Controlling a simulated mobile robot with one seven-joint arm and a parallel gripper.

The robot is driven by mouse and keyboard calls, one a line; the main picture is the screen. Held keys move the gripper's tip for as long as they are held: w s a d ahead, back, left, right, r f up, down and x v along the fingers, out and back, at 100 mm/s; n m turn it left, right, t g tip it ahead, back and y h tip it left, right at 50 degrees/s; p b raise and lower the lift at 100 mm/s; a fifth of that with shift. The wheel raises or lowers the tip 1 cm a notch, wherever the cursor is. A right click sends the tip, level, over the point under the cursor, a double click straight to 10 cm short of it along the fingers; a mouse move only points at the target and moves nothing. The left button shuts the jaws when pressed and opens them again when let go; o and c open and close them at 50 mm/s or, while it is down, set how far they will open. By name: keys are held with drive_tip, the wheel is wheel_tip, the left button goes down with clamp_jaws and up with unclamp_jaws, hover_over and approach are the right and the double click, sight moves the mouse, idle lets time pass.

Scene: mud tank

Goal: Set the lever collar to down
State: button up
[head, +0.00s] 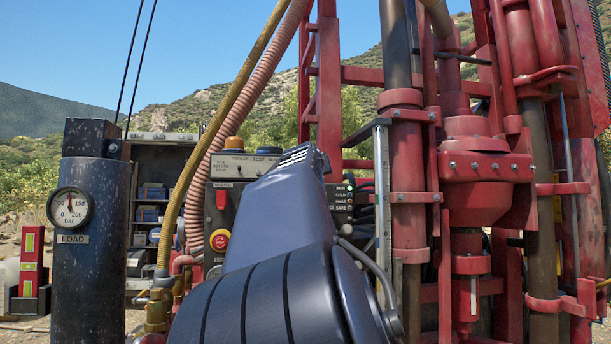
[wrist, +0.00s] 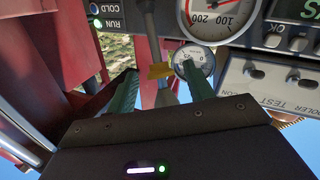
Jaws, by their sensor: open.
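In the wrist view a grey lever rod (wrist: 151,32) runs down from the top edge of the picture. A small yellow piece (wrist: 160,71) sits on or beside it; I cannot tell whether this is a tag or part of the collar. My gripper (wrist: 156,84) is open, with one green finger on each side of the lever's lower part. I see no clear contact between fingers and lever. In the head view my arm hides the lever and gripper, and the collar's setting cannot be made out.
A large dial gauge (wrist: 217,14) and a small gauge (wrist: 194,62) lie close to the right finger. A panel marked COOLER TEST (wrist: 268,84) is at the right. In the head view, red rig framework (head: 408,180) stands right and hoses (head: 225,110) run left of my arm.

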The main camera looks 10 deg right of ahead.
drive_tip(key=shift+x, duration=1.35)
